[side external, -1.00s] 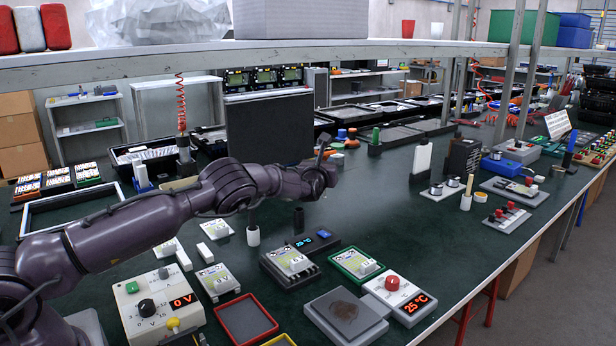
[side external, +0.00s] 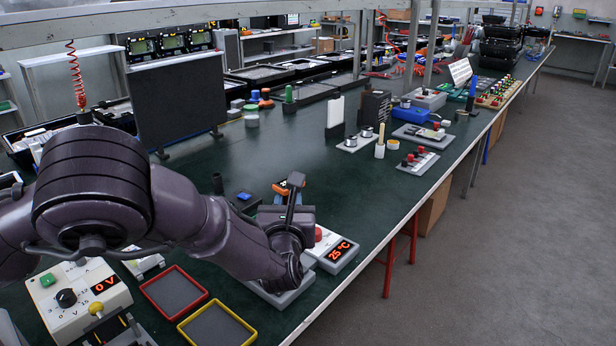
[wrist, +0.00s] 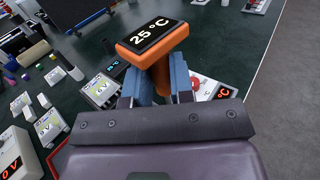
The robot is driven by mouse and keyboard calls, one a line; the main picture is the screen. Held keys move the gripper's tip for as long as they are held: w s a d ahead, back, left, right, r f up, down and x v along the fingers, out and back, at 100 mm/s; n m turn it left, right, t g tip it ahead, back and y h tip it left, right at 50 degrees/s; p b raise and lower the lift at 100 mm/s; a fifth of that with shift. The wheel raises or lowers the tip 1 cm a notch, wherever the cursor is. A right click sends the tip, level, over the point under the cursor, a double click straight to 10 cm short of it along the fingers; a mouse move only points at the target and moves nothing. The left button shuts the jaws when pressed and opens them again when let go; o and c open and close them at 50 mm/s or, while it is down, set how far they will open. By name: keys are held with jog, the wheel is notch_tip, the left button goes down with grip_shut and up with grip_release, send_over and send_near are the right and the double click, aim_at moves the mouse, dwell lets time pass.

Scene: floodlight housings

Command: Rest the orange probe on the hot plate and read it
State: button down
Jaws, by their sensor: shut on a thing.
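The orange probe shows in the wrist view with its head (wrist: 146,54) toward the camera; the white-on-black display on it reads 25 °C. My gripper (wrist: 155,82) is shut on the probe, one blue-grey finger on each side. The hot plate (side external: 336,256) has a red knob and a red display reading 25 °C. My wrist is over its plate part and hides most of it. I cannot tell whether the probe's tip touches the plate.
In the side view a red-rimmed tray (side external: 174,292) and a yellow-rimmed tray (side external: 216,328) lie left of my wrist. A voltage supply (side external: 78,290) reads 0 V. The bench edge is close on the right. Open green bench lies behind the hot plate.

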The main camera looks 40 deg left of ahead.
jog(key=s+a+n+g+y, duration=0.1)
jog(key=s+a, duration=0.1)
jog(key=a, duration=0.1)
jog(key=shift+s+r+y, duration=0.1)
jog(key=shift+s+y, duration=0.25)
jog(key=shift+y, duration=0.05)
jog(key=shift+f, duration=2.85)
jog(key=shift+f, duration=0.25)
dwell(2.1)
notch_tip(320, 180, up, 7)
dwell(0.8)
jog(key=shift+r, duration=0.1)
dwell(0.8)
